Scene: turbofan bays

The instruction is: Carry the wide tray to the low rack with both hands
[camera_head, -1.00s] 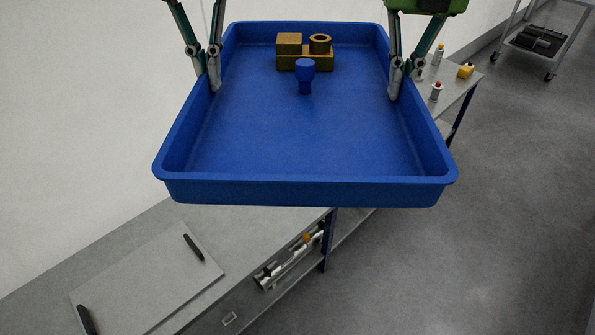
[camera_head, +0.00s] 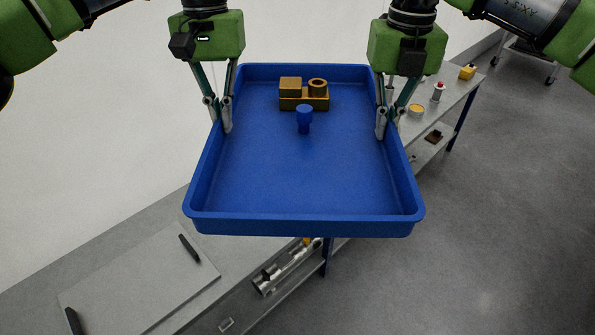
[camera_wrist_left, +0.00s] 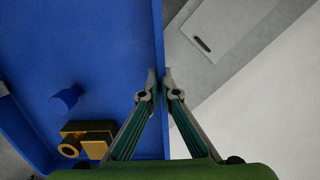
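The wide blue tray (camera_head: 300,190) is held up in the air in front of me, above the level of the bench. It carries a brass-coloured block part with a ring (camera_head: 304,100) and a small blue knob-like piece (camera_head: 304,118). My left gripper (camera_head: 221,120) is shut on the tray's left wall. The left wrist view shows its fingers (camera_wrist_left: 158,82) on both sides of that wall (camera_wrist_left: 159,40). My right gripper (camera_head: 384,125) is shut on the tray's right wall, opposite the left one. I cannot identify the low rack.
A grey bench (camera_head: 240,240) runs below and behind the tray, with a flat board (camera_head: 140,280) and metal parts on a lower shelf (camera_head: 285,268). Small bottles (camera_head: 438,92) stand at its far end. A wheeled cart (camera_head: 530,60) is at the back right. The floor (camera_head: 480,220) at right is clear.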

